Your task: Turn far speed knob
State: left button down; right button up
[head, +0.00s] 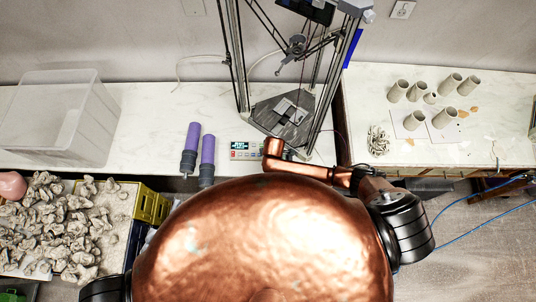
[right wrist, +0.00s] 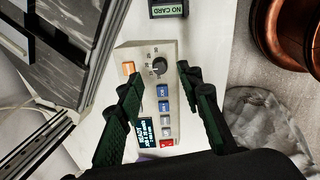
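A light control panel (right wrist: 149,95) shows in the right wrist view, with one dark round knob (right wrist: 159,66) near its upper end. An orange button (right wrist: 128,68), several blue and grey buttons and a lit display (right wrist: 147,131) share its face. In the head view the panel (head: 246,151) lies on the white table in front of the printer. My right gripper (right wrist: 160,77) is open, its dark fingers on either side of the knob; I cannot tell whether they touch it. It is hidden in the head view behind my copper arm. My left gripper is out of view.
A delta printer (head: 285,111) stands behind the panel. Two purple cylinders (head: 193,136) with dark ends are left of it. A clear bin (head: 56,115) stands at the left. Several clay tubes (head: 444,118) are on the right table. A box reading NO CARD (right wrist: 167,9) lies beyond the panel.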

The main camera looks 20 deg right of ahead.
jog(key=shift+x, duration=2.05)
grip_shut()
